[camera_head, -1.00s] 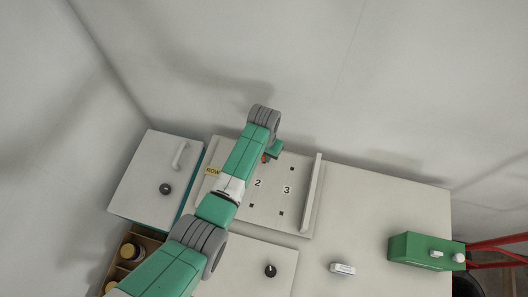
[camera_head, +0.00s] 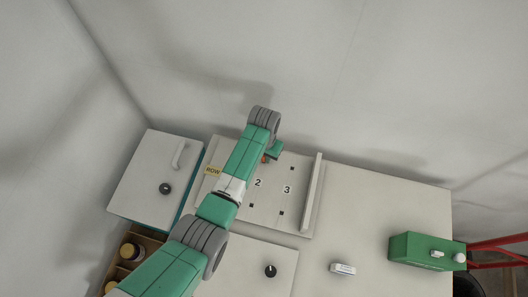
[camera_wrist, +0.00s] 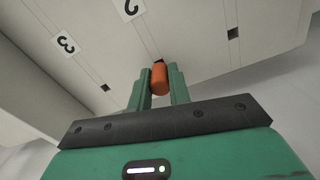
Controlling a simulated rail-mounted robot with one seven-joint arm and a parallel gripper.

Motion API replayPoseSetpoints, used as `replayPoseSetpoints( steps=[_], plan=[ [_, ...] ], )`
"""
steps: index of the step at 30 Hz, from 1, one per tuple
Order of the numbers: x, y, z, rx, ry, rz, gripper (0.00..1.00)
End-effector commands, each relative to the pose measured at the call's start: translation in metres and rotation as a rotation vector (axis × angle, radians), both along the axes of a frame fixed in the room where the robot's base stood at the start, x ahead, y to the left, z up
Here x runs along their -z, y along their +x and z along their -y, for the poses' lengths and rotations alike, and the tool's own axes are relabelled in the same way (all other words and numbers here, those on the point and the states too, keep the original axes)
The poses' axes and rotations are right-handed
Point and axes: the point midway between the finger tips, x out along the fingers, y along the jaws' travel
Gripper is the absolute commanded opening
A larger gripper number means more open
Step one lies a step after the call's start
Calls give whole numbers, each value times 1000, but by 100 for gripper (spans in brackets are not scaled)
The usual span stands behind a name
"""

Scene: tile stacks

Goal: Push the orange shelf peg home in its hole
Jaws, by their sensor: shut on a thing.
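The orange shelf peg (camera_wrist: 159,78) is between the two green fingers of my gripper (camera_wrist: 159,88) in the wrist view. My gripper is shut on it. The peg's far end meets a dark square hole (camera_wrist: 159,62) in the pale panel; how deep it sits cannot be told. In the head view my arm hides most of the peg, and only a small orange bit (camera_head: 265,158) shows beside my gripper (camera_head: 272,154). The pale panel (camera_head: 262,218) carries the labels 2 (camera_head: 258,183) and 3 (camera_head: 287,189) and a yellow ROW label (camera_head: 213,171).
Other square holes (camera_wrist: 233,34) are empty. A raised side wall (camera_head: 312,195) bounds the panel at right. A cabinet door with a handle (camera_head: 179,154) is at left, above an open box of jars (camera_head: 128,251). A green box (camera_head: 420,252) stands at right.

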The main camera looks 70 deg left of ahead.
Motion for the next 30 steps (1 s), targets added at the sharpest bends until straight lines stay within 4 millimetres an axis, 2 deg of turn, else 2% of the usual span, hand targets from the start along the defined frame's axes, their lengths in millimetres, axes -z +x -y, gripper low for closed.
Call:
replayPoseSetpoints(
  steps=[21, 27, 28, 30],
  plan=[
    [15, 0, 0, 0, 1, 1, 0],
    [14, 0, 0, 0, 1, 1, 0],
    [14, 0, 0, 0, 1, 1, 21],
    [14, 0, 0, 0, 1, 1, 35]
  ],
)
